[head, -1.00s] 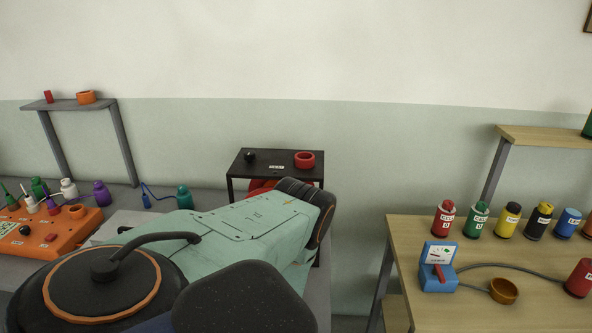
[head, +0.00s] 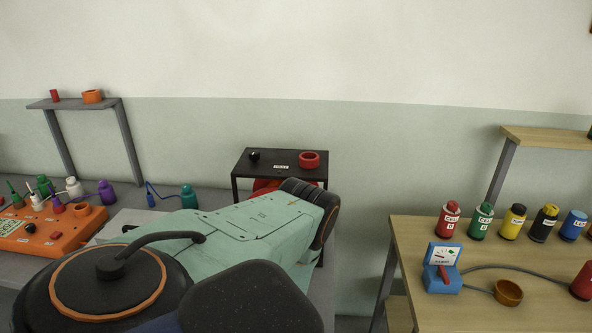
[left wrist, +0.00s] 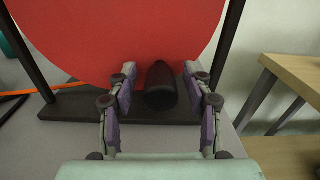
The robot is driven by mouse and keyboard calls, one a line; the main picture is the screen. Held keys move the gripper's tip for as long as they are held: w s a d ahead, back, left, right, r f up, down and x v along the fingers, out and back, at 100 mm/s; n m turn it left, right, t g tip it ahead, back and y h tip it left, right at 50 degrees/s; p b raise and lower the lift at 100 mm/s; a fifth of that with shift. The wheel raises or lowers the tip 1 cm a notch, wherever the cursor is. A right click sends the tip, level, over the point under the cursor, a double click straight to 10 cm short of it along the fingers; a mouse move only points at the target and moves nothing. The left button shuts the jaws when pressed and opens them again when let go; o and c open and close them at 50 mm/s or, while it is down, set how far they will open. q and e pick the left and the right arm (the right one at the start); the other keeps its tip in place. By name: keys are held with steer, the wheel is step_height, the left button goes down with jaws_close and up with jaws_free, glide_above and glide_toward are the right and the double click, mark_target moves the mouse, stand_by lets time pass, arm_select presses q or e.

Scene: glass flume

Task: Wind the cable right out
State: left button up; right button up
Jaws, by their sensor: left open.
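A large red disc (left wrist: 120,40), which looks like the cable reel, fills the top of the left wrist view, held in a black frame (left wrist: 232,35). A dark rounded handle (left wrist: 161,88) sticks out from its lower part. My left gripper (left wrist: 159,72) is open, with one purple-grey finger on each side of the handle; I see gaps on both sides. An orange cable (left wrist: 50,90) runs off to the left behind the frame. In the head view, only a bit of red (head: 266,184) shows behind my arm, which hides the gripper. My right gripper is not in view.
A black stand (head: 240,165) carries a red ring (head: 309,159) and a small black knob (head: 254,156). A wooden bench (head: 430,305) at the right holds several bottles and a blue meter (head: 441,268). An orange box (head: 45,238) with bottles is at the left.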

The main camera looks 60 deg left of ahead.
arm_select(q)
steer(key=v, duration=1.2)
steer(key=shift+s, duration=0.1)
